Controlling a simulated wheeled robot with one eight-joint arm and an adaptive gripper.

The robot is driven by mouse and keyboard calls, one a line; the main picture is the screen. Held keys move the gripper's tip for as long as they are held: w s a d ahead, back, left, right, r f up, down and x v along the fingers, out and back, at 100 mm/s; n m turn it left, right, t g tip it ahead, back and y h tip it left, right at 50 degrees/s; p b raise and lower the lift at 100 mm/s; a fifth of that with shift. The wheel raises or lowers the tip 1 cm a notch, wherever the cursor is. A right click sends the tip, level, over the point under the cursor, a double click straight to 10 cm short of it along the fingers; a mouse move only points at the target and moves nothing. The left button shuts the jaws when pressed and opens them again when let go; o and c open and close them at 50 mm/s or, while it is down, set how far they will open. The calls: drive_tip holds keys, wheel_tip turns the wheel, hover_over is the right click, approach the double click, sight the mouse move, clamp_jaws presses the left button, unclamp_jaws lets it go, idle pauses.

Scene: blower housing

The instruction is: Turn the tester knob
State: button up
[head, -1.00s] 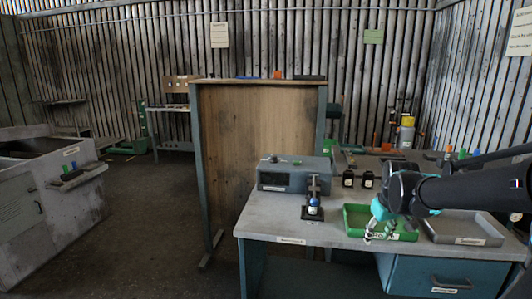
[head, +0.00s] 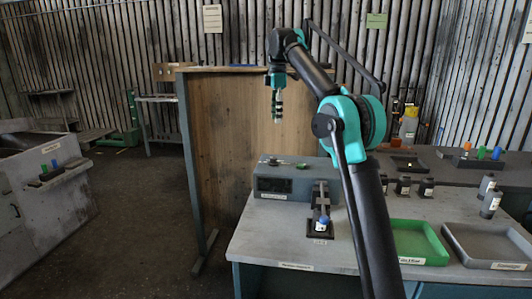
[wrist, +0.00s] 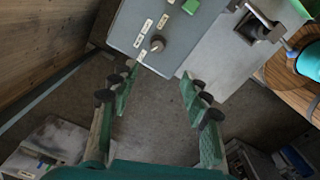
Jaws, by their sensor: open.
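The tester is a grey box (head: 287,184) at the left end of the bench. Its top (wrist: 125,34) shows in the wrist view with white labels and a green patch. The round dark knob (wrist: 157,43) sits near the box's edge; it looks small on top of the box in the head view (head: 272,161). My gripper (head: 278,119) points down, raised above and apart from the tester. In the wrist view my gripper (wrist: 157,80) is open and empty, its fingers spread apart, with the knob beyond the fingertips, near the middle between them.
A small stand with a blue-topped piece (head: 322,223) stands right of the tester. A green tray (head: 437,258) and a grey tray (head: 460,253) lie further right. A wooden panel (head: 230,140) rises behind the tester.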

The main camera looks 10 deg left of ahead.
approach(274, 158)
wheel_tip(274, 158, down, 9)
drive_tip(key=shift+w+a+r, duration=0.1)
drive_tip(key=shift+r, duration=0.05)
idle(0.6)
clamp_jaws()
idle(0.3)
